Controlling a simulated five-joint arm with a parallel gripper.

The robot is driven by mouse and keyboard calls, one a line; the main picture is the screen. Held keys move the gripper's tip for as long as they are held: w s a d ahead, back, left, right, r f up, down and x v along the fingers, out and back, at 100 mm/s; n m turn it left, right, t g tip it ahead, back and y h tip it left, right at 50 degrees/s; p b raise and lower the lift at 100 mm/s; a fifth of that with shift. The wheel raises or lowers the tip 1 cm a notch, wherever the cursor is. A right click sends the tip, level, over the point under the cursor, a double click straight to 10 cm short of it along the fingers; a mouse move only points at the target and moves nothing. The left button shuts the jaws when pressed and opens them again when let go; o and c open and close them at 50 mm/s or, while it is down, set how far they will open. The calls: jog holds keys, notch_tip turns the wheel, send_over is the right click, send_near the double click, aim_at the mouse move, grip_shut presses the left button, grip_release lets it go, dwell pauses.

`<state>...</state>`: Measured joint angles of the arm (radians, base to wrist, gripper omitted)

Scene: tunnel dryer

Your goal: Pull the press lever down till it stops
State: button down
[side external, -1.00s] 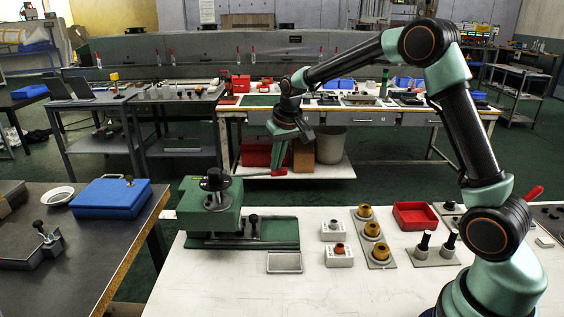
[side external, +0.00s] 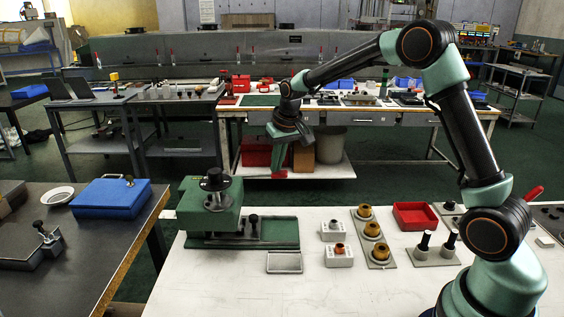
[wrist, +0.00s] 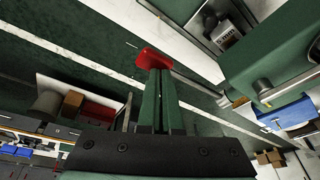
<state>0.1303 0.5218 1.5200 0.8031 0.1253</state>
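The green press (side external: 212,208) with a black knob on top stands on the white table. Its lever has a red grip (side external: 279,174) just right of the press body. In the wrist view the red grip (wrist: 153,60) joins a thin metal rod that runs right to the press. My gripper (side external: 276,165) points down at the red grip. In the wrist view its two green fingers (wrist: 158,75) lie close together, their tips at the grip. They look shut and appear to touch it. The fingertips hide part of the grip, and I cannot tell whether any of it lies between them.
A green base strip with a black knob (side external: 253,218) lies beside the press. A metal tray (side external: 284,262), white blocks (side external: 339,255), a plate of orange rings and a red bin (side external: 415,215) stand to the right. The front of the white table is clear.

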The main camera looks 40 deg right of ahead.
notch_tip(320, 180, up, 8)
jog(key=shift+f, duration=0.2)
dwell(0.9)
notch_tip(320, 180, up, 4)
dwell(0.7)
jog(key=s+a+r+n+t, duration=0.1)
jog(key=s+a+r+n, duration=0.2)
jog(key=s, duration=1)
jog(key=s+a+f, duration=0.2)
jog(key=s, duration=0.3)
jog(key=s+a+f+t, duration=0.1)
jog(key=s+a+f, duration=0.1)
jog(key=s, duration=0.4)
jog(key=shift+s+f, duration=0.15)
jog(key=shift+f, duration=0.45)
